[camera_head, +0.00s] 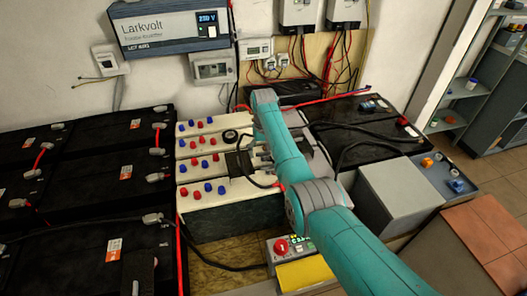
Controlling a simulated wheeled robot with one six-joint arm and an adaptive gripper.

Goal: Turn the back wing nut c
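Several cream batteries (235,198) stand in rows in the middle, with small red and blue knobs on their tops. The back row has blue and red knobs (202,122) at its left. I see no letters on the knobs, so I cannot tell which is the back wing nut c; it may be one of these or hidden behind my arm. My dark gripper (238,163) is low over the middle rows, right of some red knobs (205,163). Its fingers are small and dark, and I cannot tell whether they are open or touch a knob.
Black batteries (75,205) with cables fill the left; more black batteries (360,125) stand at the right. A Larkvolt box (170,27) and meters hang on the back wall. A box with a red knob (285,250) stands in front. A grey box (398,195) is right of my arm.

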